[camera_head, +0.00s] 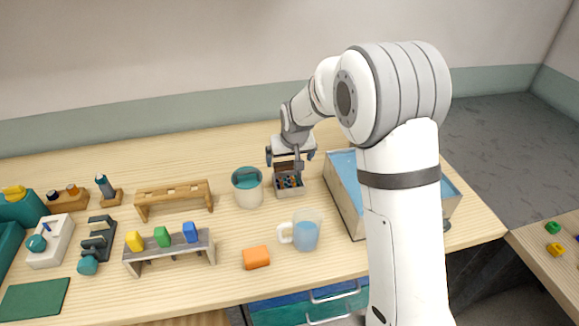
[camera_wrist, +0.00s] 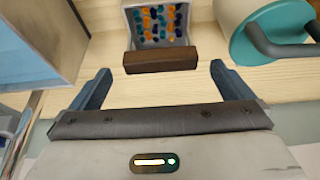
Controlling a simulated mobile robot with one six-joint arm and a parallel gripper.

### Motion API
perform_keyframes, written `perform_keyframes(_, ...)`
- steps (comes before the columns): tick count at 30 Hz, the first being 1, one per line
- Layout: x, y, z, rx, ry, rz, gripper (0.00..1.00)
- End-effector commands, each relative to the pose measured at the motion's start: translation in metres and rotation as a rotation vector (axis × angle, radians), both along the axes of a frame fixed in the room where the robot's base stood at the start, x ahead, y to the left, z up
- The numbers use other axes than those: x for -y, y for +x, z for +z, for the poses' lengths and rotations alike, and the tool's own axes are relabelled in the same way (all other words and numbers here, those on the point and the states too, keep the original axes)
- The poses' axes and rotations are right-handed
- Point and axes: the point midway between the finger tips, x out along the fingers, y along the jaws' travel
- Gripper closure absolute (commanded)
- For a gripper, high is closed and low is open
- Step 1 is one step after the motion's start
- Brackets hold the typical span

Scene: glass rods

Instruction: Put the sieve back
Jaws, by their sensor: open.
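A small pale box with a brown bar along one side (camera_wrist: 160,60), holding several blue and orange beads, is the likeliest sieve, though I cannot tell its mesh. In the wrist view my gripper (camera_wrist: 160,86) is open and empty, with the brown bar ahead of and between the fingertips, apart from both.
The bucket (camera_head: 247,196) is close left of the box, and the basin (camera_head: 342,190) close right. A jug of blue liquid (camera_head: 305,236) and an orange block (camera_head: 256,257) stand in front. A wooden rack (camera_head: 174,194) and a grey rack with coloured blocks (camera_head: 170,254) are left.

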Motion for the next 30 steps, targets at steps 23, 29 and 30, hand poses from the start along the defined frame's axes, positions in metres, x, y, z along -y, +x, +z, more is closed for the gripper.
perform_keyframes(23,0.047,-0.06,0.085,-0.011,-0.004,-0.047,0.0)
perform_keyframes(29,0.11,-0.145,0.121,-0.044,-0.013,-0.128,0.0)
perform_keyframes(30,0.121,-0.164,0.124,-0.052,-0.015,-0.144,0.0)
